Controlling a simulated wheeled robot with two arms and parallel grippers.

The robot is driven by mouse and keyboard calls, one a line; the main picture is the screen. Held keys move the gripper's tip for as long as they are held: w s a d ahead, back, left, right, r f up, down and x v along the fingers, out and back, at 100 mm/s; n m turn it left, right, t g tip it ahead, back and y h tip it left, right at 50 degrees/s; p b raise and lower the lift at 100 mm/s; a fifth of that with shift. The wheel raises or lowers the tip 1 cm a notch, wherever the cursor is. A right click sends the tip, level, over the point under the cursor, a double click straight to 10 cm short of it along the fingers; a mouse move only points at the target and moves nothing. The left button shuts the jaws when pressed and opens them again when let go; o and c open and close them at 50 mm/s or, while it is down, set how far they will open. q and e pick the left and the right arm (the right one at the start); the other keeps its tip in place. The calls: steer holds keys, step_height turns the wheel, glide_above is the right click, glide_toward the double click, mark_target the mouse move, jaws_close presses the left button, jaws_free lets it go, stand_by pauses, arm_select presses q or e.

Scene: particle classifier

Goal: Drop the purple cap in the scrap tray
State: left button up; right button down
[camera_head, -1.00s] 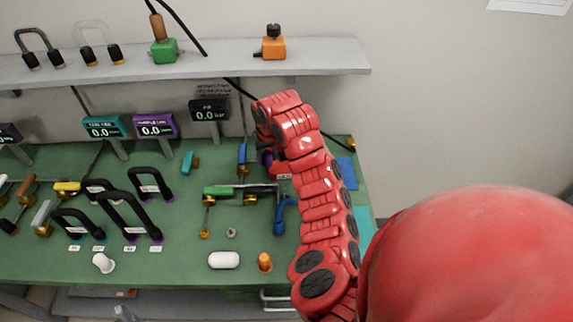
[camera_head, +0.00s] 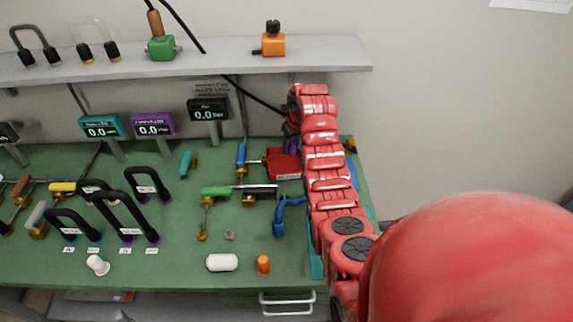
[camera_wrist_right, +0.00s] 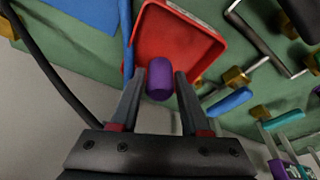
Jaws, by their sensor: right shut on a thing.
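The purple cap (camera_wrist_right: 159,77) is between the fingers of my right gripper (camera_wrist_right: 161,84), seen from the right wrist view. The red tray (camera_wrist_right: 188,45), which I take for the scrap tray, lies below and beyond the cap, and the cap overlaps its near edge in that view. In the head view the tray (camera_head: 284,164) sits at the right of the green bench, with a pale label on its front. My right gripper (camera_head: 290,141) is above its back right part, partly hidden by my arm. My left gripper is out of view.
A blue-handled valve (camera_head: 241,156) stands left of the tray. A green-and-black bar fitting (camera_head: 218,191) and a bent blue handle (camera_head: 284,214) are in front. Gauges, including a black one (camera_head: 208,110), stand behind. A grey shelf (camera_head: 330,59) runs above the bench.

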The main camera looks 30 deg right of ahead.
steer(key=shift+f+b, duration=0.3)
steer(key=shift+f, duration=2)
steer(key=shift+c, duration=1.5)
jaws_free()
steer(key=shift+r, duration=0.15)
steer(key=b+v, duration=0.1)
steer(key=v, duration=0.4)
steer(key=shift+b, duration=0.3)
steer(key=p+v, duration=1.1)
steer(key=v, duration=0.1)
steer(key=shift+r, duration=0.1)
